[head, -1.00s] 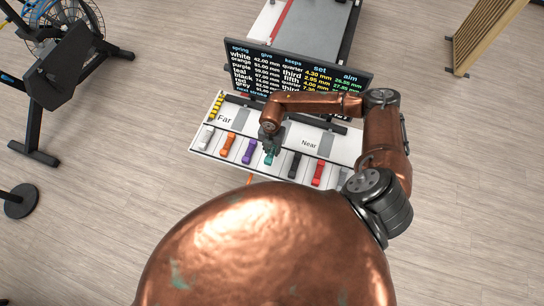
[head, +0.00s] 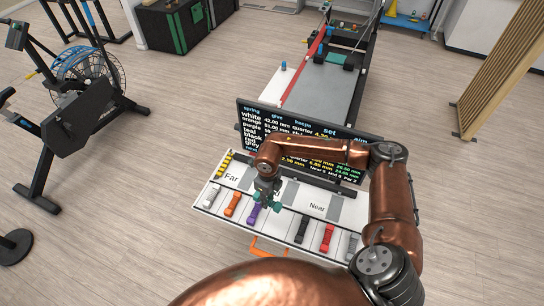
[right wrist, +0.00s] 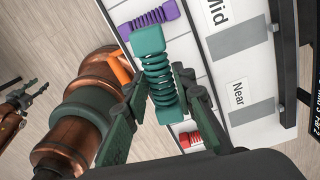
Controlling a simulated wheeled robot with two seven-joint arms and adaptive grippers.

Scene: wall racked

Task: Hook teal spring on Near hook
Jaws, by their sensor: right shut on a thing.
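The teal spring (right wrist: 157,72) is held between the fingers of my right gripper (right wrist: 163,97) in the right wrist view, with a block at each end of its coil. In the head view my right gripper (head: 268,198) is over the white tray, between the purple and black springs, with the teal spring (head: 274,207) small and partly hidden at its tips. The "Near" label (head: 317,206) is to its right, beside a grey patch; it also shows in the right wrist view (right wrist: 237,92). I cannot make out a hook there. My left gripper (right wrist: 36,88) shows at the left edge of the right wrist view, fingers apart, empty.
The white tray (head: 222,212) holds white, orange (head: 232,203), purple (head: 254,213), black (head: 301,229), red (head: 327,238) and grey springs. A dark text board (head: 250,119) stands behind it, before a long grey bench (head: 335,95). An exercise bike (head: 75,110) is at left.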

